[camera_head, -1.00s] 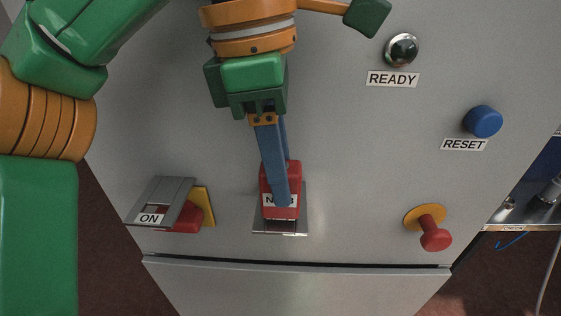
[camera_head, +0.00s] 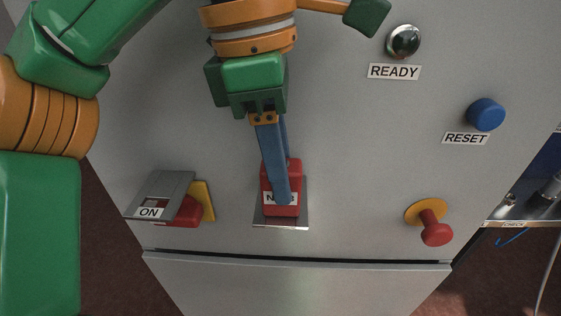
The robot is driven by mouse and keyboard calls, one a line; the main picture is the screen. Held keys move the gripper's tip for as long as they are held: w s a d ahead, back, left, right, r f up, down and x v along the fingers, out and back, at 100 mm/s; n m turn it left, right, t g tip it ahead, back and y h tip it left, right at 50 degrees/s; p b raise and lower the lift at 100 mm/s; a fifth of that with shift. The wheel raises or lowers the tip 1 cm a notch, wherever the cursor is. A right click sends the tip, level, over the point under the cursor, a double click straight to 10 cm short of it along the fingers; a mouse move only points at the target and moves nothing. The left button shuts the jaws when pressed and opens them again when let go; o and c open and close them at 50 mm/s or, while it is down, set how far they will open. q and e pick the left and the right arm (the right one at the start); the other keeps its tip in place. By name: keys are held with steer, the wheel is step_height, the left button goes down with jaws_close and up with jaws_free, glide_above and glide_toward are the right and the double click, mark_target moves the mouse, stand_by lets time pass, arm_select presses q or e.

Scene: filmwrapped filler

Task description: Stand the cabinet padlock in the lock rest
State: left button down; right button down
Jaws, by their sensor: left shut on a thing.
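The red padlock (camera_head: 267,178), with a white label partly hidden, is at the metal lock rest (camera_head: 262,222) low on the grey cabinet front. My left gripper (camera_head: 283,200) reaches down from above with long blue fingers and is shut on the padlock. The padlock looks roughly upright, its lower end over the rest's plate. A finger covers part of the label and body. I cannot tell whether the padlock touches the rest's floor. My right gripper is not in view.
At left is a grey hinged cover (camera_head: 160,193) marked ON, beside a red and yellow part. At right are a red knob (camera_head: 436,235), a blue RESET button (camera_head: 486,115) and a silver READY dome (camera_head: 403,41). A drawer-like seam (camera_head: 300,261) runs below the rest.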

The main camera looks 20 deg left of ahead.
arm_select(q)
steer(key=shift+f, duration=0.1)
steer(key=shift+c, duration=2.2)
jaws_free()
steer(key=r+p, duration=0.3)
steer(key=r, duration=0.2)
steer(key=a+r+p, duration=0.1)
steer(key=r+p, duration=0.1)
steer(key=shift+s+r+p, duration=0.15)
steer(key=shift+s+p, duration=0.05)
steer(key=shift+p, duration=0.1)
